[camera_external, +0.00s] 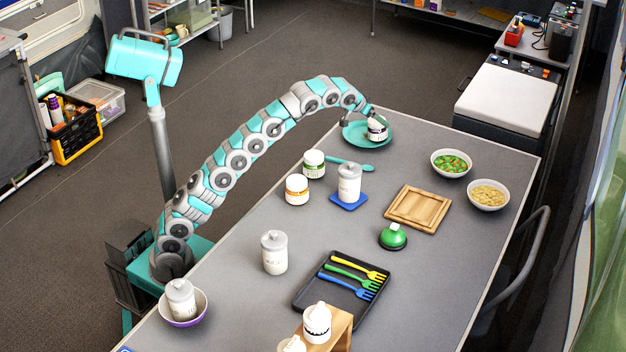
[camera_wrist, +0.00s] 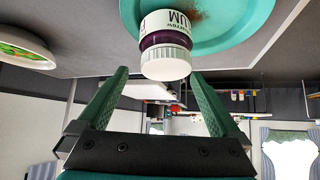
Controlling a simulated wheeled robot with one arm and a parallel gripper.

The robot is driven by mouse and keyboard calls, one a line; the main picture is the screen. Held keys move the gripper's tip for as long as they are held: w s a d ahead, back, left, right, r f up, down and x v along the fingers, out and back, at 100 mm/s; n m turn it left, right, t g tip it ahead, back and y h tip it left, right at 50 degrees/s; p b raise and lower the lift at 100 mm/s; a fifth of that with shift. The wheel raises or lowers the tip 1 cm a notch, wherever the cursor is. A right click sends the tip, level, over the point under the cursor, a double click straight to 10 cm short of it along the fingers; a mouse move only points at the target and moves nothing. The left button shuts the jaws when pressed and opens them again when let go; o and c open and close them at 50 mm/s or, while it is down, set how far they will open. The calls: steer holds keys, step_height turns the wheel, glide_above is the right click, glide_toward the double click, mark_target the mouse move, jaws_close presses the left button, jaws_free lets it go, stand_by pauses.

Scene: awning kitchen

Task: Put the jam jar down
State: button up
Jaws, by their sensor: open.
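The jam jar (camera_external: 377,130) stands on the teal plate (camera_external: 353,137) at the far end of the table. It has a white lid, a dark purple band and a white label, partly readable as "UM" in the wrist view (camera_wrist: 166,40). The plate fills the top of the wrist view (camera_wrist: 225,35), with a brownish smear on it. My gripper (camera_wrist: 160,76) is open, its two green fingers apart, with the jar's lid just beyond and between the tips. Nothing is held. In the external view my gripper (camera_external: 370,116) is right at the jar, and its fingers are hard to make out.
A teal spoon (camera_external: 352,165), a green-labelled jar (camera_external: 314,164) and an orange-labelled jar (camera_external: 297,190) are nearby. A white canister (camera_external: 349,184) stands on a blue mat. Two food bowls (camera_external: 451,163) (camera_external: 489,195) are at the right, with bare tabletop between them and the plate.

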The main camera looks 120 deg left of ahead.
steer(key=v, duration=0.6)
steer(key=shift+f, duration=0.1)
